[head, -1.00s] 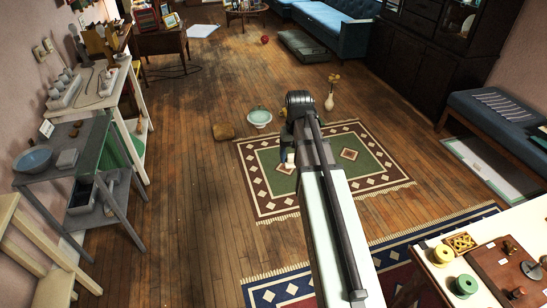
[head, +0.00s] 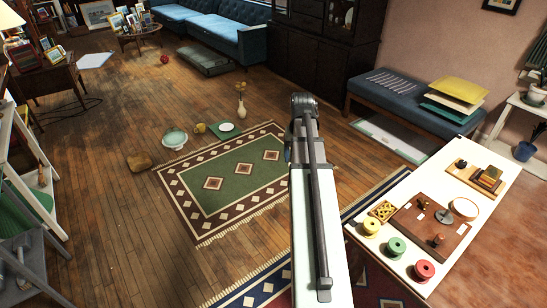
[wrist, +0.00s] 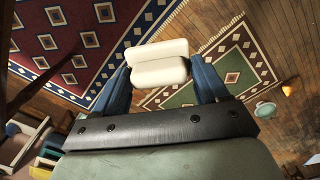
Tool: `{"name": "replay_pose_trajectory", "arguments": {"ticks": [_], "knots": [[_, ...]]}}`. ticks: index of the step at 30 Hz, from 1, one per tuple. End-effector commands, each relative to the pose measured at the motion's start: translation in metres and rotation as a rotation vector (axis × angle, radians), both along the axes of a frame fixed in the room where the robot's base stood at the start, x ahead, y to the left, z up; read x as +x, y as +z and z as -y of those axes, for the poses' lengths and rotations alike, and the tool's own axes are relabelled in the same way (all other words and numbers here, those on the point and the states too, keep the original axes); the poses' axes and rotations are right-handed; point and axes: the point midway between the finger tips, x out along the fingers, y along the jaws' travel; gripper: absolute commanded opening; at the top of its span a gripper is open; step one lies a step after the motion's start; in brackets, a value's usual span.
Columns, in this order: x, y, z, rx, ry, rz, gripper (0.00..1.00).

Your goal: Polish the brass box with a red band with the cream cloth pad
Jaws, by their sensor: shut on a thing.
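In the wrist view the cream cloth pad (wrist: 160,72) is between the blue fingers of my gripper (wrist: 161,84), which is shut on it above the floor and rugs. In the head view my arm hides the gripper and the pad. Small brass-coloured pieces stand on the white table at the right: a yellow openwork piece (head: 382,210) near its left edge and a brownish-gold block (head: 490,177) on a wooden board farther back. I cannot make out a red band on either, so I cannot tell which is the brass box.
The white table (head: 487,207) also bears a brown board (head: 430,228), a round mirror-like disc (head: 464,208) and yellow, green and red spools (head: 424,270). A blue bench (head: 405,101) stands behind it. Patterned rugs (head: 235,172) and open wooden floor lie to the left.

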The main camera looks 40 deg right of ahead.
Motion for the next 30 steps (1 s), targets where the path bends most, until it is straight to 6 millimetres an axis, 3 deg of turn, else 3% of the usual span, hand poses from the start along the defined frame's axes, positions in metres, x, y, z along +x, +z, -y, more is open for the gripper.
{"name": "replay_pose_trajectory", "arguments": {"ticks": [3,15,30], "knots": [[-0.021,0.0,0.032,0.0,-0.06,-0.001,0.49],[-0.1,0.0,0.124,0.002,-0.25,-0.002,0.49],[-0.222,0.001,0.221,0.004,-0.487,-0.003,0.49]]}}
